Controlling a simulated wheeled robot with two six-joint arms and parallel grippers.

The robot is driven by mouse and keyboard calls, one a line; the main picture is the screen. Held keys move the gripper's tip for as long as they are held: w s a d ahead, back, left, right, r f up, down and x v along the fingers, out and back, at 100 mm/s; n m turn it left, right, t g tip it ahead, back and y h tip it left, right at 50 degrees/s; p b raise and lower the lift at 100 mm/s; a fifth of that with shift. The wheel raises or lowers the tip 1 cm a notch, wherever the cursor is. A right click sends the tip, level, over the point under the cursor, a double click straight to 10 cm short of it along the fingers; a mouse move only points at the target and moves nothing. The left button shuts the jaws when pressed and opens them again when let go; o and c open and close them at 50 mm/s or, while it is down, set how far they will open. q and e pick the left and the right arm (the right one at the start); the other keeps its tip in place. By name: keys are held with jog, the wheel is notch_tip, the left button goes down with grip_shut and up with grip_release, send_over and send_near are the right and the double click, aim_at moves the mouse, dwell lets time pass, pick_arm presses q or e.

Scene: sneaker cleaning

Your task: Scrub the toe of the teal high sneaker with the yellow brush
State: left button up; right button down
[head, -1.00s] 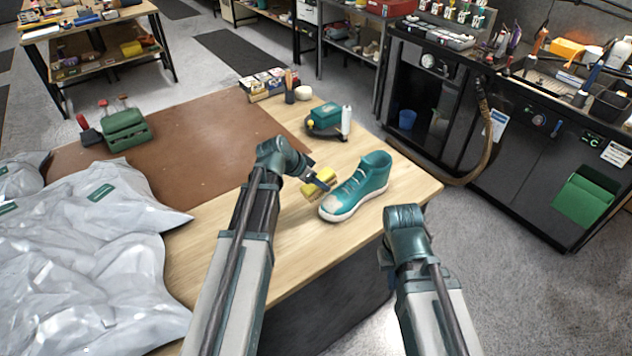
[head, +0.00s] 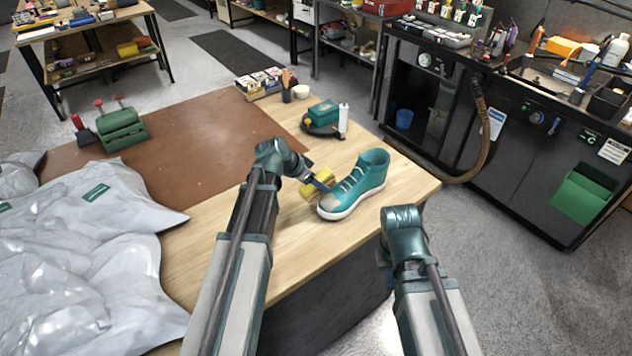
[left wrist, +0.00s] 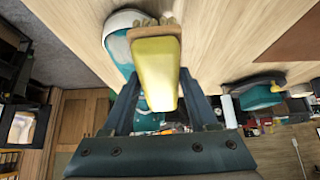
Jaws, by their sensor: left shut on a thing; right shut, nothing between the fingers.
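The teal high sneaker (head: 362,185), with a white sole and pale toe, stands upright near the table's front right edge. Its toe points front left, and it also shows in the left wrist view (left wrist: 119,52). My left gripper (head: 322,184) is shut on the yellow brush (left wrist: 154,72) beside the toe. The brush's tan bristles (left wrist: 150,25) overlap the toe's edge in the left wrist view; I cannot tell whether they touch it. In the head view the brush (head: 310,190) is partly covered by the gripper. My right gripper (head: 388,252) is shut and empty in front of the table edge, its fingers mostly hidden.
The wooden table (head: 285,248) has a brown mat (head: 195,140). A teal box-like item (head: 323,113) and a white bottle (head: 343,121) stand behind the sneaker. Grey plastic bags (head: 90,240) fill the left. A green device (head: 120,130) stands at the back left.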

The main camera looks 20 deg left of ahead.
pick_arm(q)
jog(key=shift+w+d+f+b, duration=0.15)
jog(key=shift+f+b, duration=0.7)
jog(key=shift+f, duration=0.1)
jog(key=shift+s+d+r, duration=0.15)
jog(key=shift+s+d, duration=1.15)
jog(key=shift+d, duration=0.25)
jog(key=shift+d, duration=0.1)
jog(key=shift+s+d, duration=1.25)
jog(key=shift+d, duration=0.3)
jog(key=shift+w+a, duration=0.1)
